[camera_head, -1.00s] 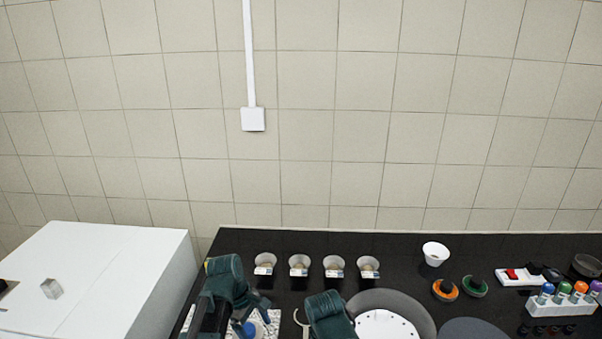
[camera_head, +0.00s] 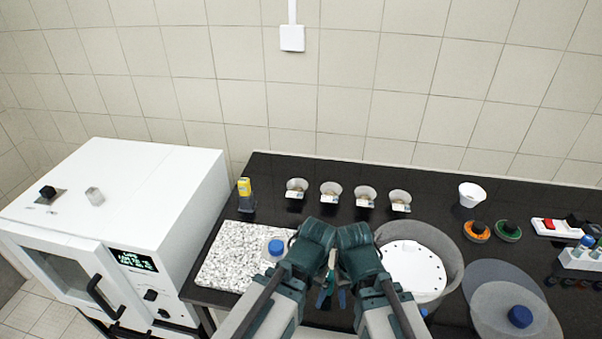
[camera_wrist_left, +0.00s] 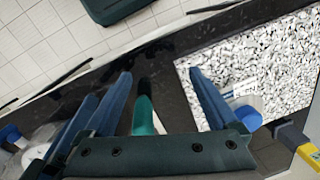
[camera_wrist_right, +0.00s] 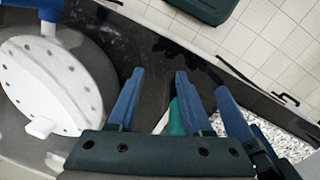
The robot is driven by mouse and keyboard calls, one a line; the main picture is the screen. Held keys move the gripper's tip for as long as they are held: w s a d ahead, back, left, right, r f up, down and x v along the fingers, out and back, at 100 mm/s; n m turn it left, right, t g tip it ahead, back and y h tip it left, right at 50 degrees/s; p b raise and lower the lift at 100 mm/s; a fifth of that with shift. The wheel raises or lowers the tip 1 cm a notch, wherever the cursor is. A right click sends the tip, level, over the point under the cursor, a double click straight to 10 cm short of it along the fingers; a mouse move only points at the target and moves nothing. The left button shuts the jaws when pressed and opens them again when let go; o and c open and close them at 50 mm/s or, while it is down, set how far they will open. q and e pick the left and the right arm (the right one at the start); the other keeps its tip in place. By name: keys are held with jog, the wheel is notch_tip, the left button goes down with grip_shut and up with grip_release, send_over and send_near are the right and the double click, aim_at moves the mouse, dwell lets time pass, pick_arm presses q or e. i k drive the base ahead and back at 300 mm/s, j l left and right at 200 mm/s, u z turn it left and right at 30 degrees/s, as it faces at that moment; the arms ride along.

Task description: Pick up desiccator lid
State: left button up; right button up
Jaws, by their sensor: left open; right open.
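The desiccator lid (camera_head: 535,318) is a translucent pale disc with a blue knob (camera_head: 520,316), lying at the lower right of the head view. It overlaps a grey disc (camera_head: 490,274). The grey desiccator bowl (camera_head: 452,252) with a white perforated plate (camera_head: 415,268) stands left of it; the plate also shows in the right wrist view (camera_wrist_right: 50,85). My left gripper (camera_head: 324,298) and right gripper (camera_head: 342,298) are close together left of the bowl, both open and away from the lid. Their fingers also show in the left wrist view (camera_wrist_left: 160,75) and right wrist view (camera_wrist_right: 180,82).
A teal-and-white tool (camera_wrist_left: 146,115) lies between the fingers' outlines. A speckled slab (camera_head: 235,255) with a blue-capped container (camera_head: 275,248) is left. Several small cups (camera_head: 330,190) line the back. A white oven (camera_head: 130,220) borders the bench.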

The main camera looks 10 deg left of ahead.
aim_at(499, 310)
jog(key=z, duration=0.4)
jog(key=k+z, duration=0.15)
jog(key=z, duration=0.25)
jog(key=k+z, duration=0.1)
jog(key=z, duration=0.65)
jog(key=k, duration=0.05)
